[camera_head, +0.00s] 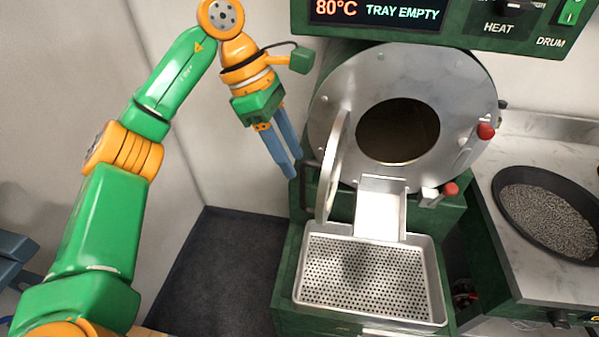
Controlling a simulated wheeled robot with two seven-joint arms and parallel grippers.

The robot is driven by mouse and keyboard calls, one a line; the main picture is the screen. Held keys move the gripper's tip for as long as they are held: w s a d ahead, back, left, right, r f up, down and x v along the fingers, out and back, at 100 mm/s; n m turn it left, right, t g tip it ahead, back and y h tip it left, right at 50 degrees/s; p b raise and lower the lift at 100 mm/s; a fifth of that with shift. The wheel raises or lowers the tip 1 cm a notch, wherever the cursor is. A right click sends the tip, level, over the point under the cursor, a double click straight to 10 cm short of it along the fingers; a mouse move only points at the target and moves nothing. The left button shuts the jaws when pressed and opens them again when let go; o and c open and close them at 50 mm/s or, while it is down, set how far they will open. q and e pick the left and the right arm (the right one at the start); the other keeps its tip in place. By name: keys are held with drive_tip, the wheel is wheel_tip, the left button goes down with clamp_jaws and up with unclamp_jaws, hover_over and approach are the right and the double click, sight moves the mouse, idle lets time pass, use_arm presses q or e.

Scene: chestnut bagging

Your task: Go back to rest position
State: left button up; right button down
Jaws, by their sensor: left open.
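My left gripper (283,160) hangs from the green and orange left arm, to the left of the roasting machine. Its two blue fingers point down and slightly right, apart from each other and empty. The fingertips are close to the machine's left edge in the picture; I cannot tell whether there is a gap in depth. My right gripper is not in view.
The green roaster (286,290) has a round steel front with a dark opening (398,130) and a chute. An empty perforated tray (436,284) sits below. A black pan (505,190) of grey pellets stands on the right counter (520,270). The display reads 80°C, TRAY EMPTY.

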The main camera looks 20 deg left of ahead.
use_arm(q)
drive_tip(key=shift+a+r, duration=0.1)
drive_tip(key=shift+r, duration=0.25)
